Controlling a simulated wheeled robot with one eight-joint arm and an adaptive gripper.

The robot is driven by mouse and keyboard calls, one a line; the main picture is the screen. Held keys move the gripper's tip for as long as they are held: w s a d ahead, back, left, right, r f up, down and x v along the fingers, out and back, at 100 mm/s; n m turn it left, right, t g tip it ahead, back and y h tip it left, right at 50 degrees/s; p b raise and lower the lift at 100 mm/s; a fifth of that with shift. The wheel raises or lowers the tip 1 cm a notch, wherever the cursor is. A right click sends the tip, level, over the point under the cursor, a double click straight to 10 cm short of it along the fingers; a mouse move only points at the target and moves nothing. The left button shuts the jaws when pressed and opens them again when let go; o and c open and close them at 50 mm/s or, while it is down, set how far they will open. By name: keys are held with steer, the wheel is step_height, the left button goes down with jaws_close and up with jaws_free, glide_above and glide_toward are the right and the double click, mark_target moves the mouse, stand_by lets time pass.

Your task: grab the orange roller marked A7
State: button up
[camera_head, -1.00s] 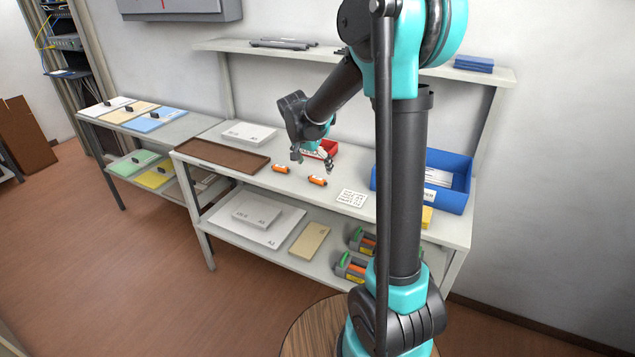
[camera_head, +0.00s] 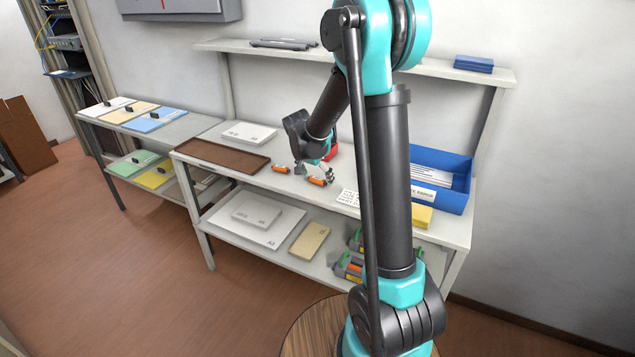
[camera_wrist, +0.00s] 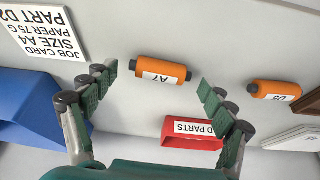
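The orange roller marked A7 (camera_wrist: 160,71) lies on the tabletop in the wrist view, between and just beyond my open fingertips. Its white label is upside down in that view. In the head view this roller (camera_head: 317,182) is the right one of two. My gripper (camera_wrist: 156,80) is open and empty, with one finger at each side of the roller. It also shows low over the table in the head view (camera_head: 314,173). A second orange roller (camera_wrist: 274,90), whose label seems to read D5, lies to the right in the wrist view and to the left in the head view (camera_head: 281,169).
A red parts bin (camera_wrist: 190,136) stands close to the A7 roller. A white job card (camera_wrist: 42,32) and a blue bin (camera_head: 440,190) lie to one side. A brown tray (camera_head: 222,157) is at the table's left. A shelf (camera_head: 350,54) runs above the table.

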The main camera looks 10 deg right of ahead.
steer(key=c, duration=0.8)
steer(key=shift+r, duration=0.1)
